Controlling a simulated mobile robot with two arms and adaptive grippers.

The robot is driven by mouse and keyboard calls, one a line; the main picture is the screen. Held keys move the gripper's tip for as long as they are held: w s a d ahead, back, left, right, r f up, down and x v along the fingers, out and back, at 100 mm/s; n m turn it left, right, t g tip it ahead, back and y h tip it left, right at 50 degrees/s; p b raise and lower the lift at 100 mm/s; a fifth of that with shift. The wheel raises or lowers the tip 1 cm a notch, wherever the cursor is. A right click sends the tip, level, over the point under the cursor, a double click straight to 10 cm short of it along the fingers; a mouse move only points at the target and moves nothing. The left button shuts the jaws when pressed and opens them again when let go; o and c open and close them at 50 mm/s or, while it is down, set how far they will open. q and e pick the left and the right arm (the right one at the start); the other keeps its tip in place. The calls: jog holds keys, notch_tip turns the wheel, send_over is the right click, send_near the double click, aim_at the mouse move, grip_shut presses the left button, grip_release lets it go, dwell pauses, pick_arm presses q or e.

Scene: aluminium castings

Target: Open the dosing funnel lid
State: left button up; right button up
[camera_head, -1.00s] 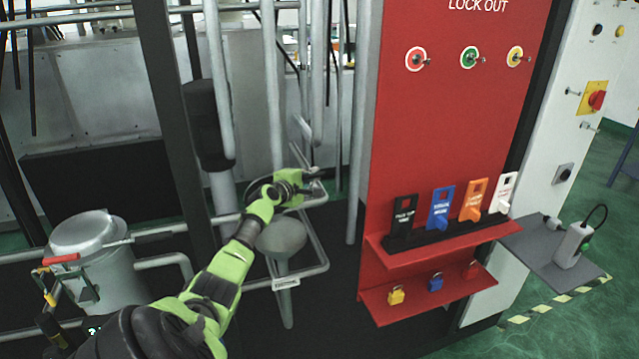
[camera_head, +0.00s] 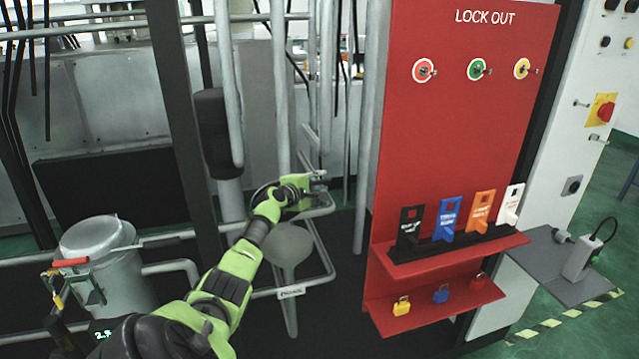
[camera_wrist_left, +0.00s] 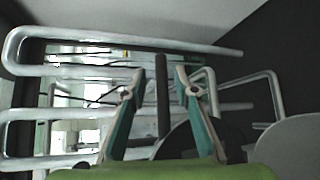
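The dosing funnel (camera_head: 288,246) is a grey cone with a round top and a thin stem, held in a pipe frame left of the red board. A small white label (camera_head: 291,292) hangs on the frame below it. My left gripper (camera_head: 318,184) is just above and behind the funnel top, and my green forearm covers part of it. In the left wrist view the two fingers (camera_wrist_left: 160,80) are apart with nothing clearly held between them. Grey round surfaces (camera_wrist_left: 288,150) show at the lower right there. I cannot make out the lid's position. My right gripper is out of view.
Pipes surround the gripper; a vertical pipe (camera_head: 281,90) rises close by. The red lock-out board (camera_head: 455,120) stands to the right, with coloured tags and padlocks on shelves. A metal pot (camera_head: 110,265) with a red handle stands at left.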

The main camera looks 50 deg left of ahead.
pick_arm(q)
jog(key=shift+s+d, duration=0.15)
jog(key=shift+s, duration=0.45)
jog(key=v, duration=1)
jog(key=shift+s+d+r, duration=0.2)
jog(key=shift+s, duration=0.1)
